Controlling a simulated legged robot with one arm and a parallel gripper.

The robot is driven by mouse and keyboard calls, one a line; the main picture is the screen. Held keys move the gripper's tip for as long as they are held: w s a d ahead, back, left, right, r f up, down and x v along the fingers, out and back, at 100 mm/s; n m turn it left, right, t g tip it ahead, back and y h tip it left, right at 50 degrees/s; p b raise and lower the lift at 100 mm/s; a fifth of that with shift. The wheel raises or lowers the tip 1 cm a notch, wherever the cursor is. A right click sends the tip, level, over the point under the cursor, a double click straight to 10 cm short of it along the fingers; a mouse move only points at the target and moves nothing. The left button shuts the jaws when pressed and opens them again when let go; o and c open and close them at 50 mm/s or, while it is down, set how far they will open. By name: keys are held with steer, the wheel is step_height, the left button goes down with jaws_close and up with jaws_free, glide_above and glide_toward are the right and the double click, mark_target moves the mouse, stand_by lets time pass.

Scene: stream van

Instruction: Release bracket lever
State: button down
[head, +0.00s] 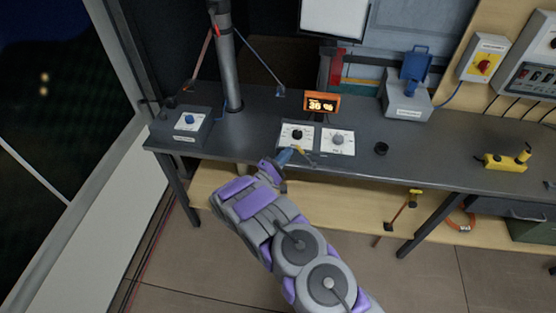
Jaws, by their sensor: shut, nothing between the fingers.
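My gripper (285,157) is at the front edge of the dark bench (235,148), just below a white panel with a black knob (297,136). It looks shut and empty. A small yellow part (301,153) shows close beside the fingertips; I cannot tell whether they touch. No part is clearly marked as the bracket lever. A grey mast (228,60) stands at the back left, with a red part (215,32) near its top.
A grey box with a blue knob (188,121) is on the left. An orange display (322,102) reads about 36 %. A second knob panel (338,140), a black knob (381,148), a blue-lidded box (408,100) and a yellow device (506,160) are to the right. Floor (190,275) is clear.

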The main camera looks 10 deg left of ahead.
steer(key=shift+d+r, duration=0.1)
steer(key=shift+d, duration=0.2)
steer(key=shift+r, duration=0.1)
step_height(320, 180, up, 4)
steer(key=m+g+y+p, duration=0.5)
steer(key=m+g+p, duration=0.1)
steer(key=m+p, duration=0.55)
glide_above(332, 152)
steer(key=s+a, duration=0.2)
steer(key=s, duration=0.3)
steer(key=shift+d+n+p, duration=0.35)
steer(key=shift+d+p, duration=0.05)
steer(key=shift+d+f, duration=0.1)
steer(key=shift+f, duration=0.1)
steer(key=shift+r, duration=0.1)
